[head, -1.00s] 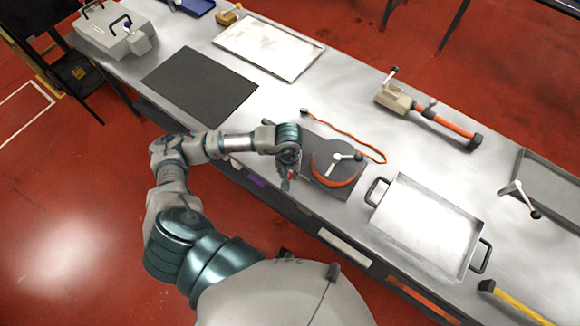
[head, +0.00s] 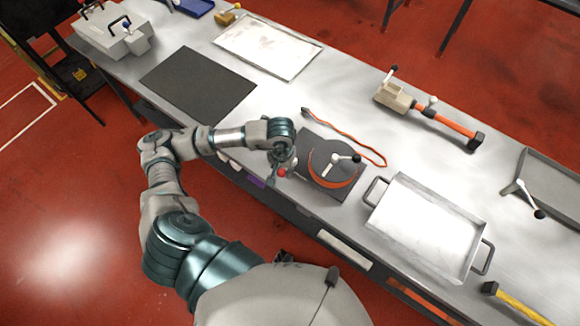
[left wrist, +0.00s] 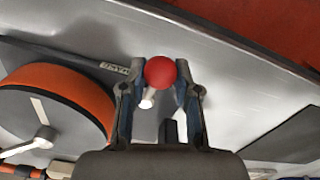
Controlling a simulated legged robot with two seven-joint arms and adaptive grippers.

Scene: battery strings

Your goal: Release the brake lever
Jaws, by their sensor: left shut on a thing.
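The brake lever's red ball knob (head: 282,172) stands at the left side of a dark square base (head: 312,139) near the table's front edge. In the left wrist view the red knob (left wrist: 160,72) sits between both fingertips, with a pale stem below it. My left gripper (left wrist: 160,84) is shut on this knob; in the head view the gripper (head: 280,167) partly hides the lever. A round drum (head: 328,158) with an orange band sits on the base, with a white crank and black knob on top. A small label, apparently BRAKE, lies beside the knob. My right gripper is out of view.
An orange cord (head: 347,136) lies behind the base. A metal tray (head: 375,192) with handles stands to the right, and an orange-handled tool (head: 446,125) lies further back. A dark mat (head: 198,82) lies to the left.

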